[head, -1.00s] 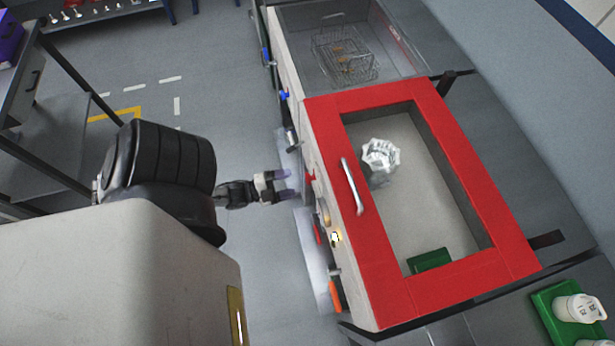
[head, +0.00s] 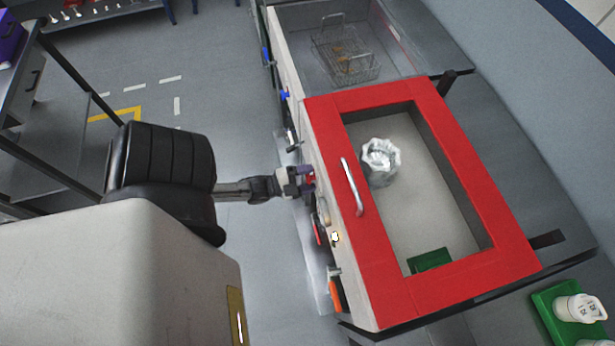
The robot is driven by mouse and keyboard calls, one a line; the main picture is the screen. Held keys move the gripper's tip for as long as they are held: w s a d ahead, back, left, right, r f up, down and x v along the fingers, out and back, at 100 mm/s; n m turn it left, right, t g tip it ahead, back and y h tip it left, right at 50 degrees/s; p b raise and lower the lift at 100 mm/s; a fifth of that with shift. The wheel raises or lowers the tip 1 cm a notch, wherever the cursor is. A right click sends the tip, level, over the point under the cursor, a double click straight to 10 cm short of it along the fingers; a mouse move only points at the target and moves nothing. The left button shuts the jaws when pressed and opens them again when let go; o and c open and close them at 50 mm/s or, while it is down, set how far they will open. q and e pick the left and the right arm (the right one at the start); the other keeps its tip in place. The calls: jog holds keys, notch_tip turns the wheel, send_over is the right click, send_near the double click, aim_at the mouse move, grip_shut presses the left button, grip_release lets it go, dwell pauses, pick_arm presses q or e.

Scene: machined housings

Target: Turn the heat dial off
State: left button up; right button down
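The front panel of the red-lidded machine (head: 308,130) carries several controls, seen steeply from above. A small red knob (head: 311,179) is at my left gripper (head: 306,180). A round pale dial (head: 323,211) sits nearer the camera on the same panel. I cannot read labels, so I cannot tell for sure which one is the heat dial, nor its setting. The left gripper's purple-tipped fingers look apart, one on each side of the red knob; contact is not clear. My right gripper is not in view.
The red lid (head: 375,270) has a silver handle (head: 352,186) close by. A wire basket (head: 345,57) sits in the neighbouring tank. Floor left of the panel is clear.

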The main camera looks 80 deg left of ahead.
pick_arm(q)
jog(key=c, duration=0.8)
jog(key=shift+o, duration=0.2)
jog(key=shift+r+n+p, duration=0.15)
jog(key=shift+n+p, duration=0.6)
jog(key=shift+n, duration=0.15)
jog(key=n+p, duration=0.1)
jog(key=n, duration=0.2)
jog(key=shift+n+p, duration=0.4)
jog(key=n+p, duration=0.1)
jog(key=n, duration=0.2)
jog(key=shift+n, duration=0.4)
jog(key=shift+n+p, duration=0.4)
jog(key=shift+n, duration=0.8)
